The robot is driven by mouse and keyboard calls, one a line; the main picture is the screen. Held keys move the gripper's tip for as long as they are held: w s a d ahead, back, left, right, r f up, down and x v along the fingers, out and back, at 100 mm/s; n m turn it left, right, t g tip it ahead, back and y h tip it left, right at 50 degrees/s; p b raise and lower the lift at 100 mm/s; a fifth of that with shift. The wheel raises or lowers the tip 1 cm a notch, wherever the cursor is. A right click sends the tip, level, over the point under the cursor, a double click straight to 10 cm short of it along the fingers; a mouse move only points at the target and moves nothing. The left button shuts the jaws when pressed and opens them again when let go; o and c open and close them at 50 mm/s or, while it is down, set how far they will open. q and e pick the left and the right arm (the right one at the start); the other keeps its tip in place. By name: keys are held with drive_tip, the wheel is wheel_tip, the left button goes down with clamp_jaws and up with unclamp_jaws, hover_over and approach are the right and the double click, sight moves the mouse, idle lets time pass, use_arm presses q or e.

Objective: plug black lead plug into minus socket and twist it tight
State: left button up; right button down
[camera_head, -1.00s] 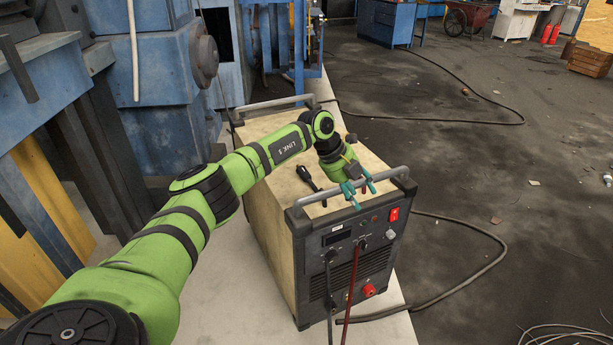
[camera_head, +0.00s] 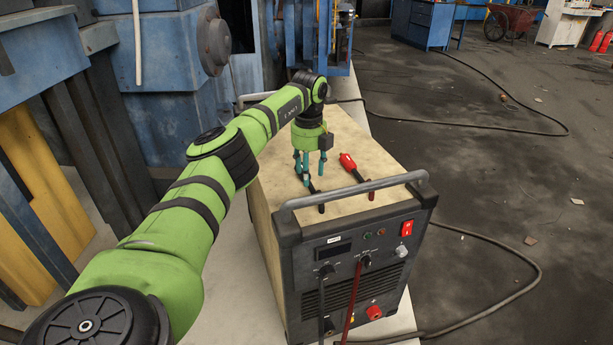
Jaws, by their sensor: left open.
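The black lead plug (camera_head: 320,195) lies on the wooden-looking top of the welding machine (camera_head: 375,240), behind the front handle. My left gripper (camera_head: 311,176) points down over its back end, teal fingers open and apart. The fingers and gripper partly hide the plug; I cannot tell whether they touch it. A red plug (camera_head: 350,166) lies to the right on the same top. On the front panel, a red socket (camera_head: 375,313) shows low down. I cannot make out the minus socket for certain; hanging cables cover part of the lower panel. My right gripper is not in view.
A grey front handle (camera_head: 355,191) stands above the machine's front edge, close to both plugs. A black cable (camera_head: 321,318) and a red cable (camera_head: 352,300) hang down the front panel. A thick dark cable (camera_head: 500,318) lies on the floor to the right, where the floor is mostly clear.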

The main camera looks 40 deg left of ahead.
use_arm(q)
wheel_tip(320, 180, down, 4)
drive_tip(key=shift+r+p, duration=0.15)
drive_tip(key=shift+p, duration=0.15)
drive_tip(key=shift+w+f, duration=0.1)
drive_tip(key=shift+f, duration=0.2)
clamp_jaws()
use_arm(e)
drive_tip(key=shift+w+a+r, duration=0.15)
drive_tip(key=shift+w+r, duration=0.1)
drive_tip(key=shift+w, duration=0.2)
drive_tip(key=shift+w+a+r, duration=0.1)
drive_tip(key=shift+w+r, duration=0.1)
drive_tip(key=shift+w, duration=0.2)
use_arm(q)
drive_tip(key=shift+r, duration=0.2)
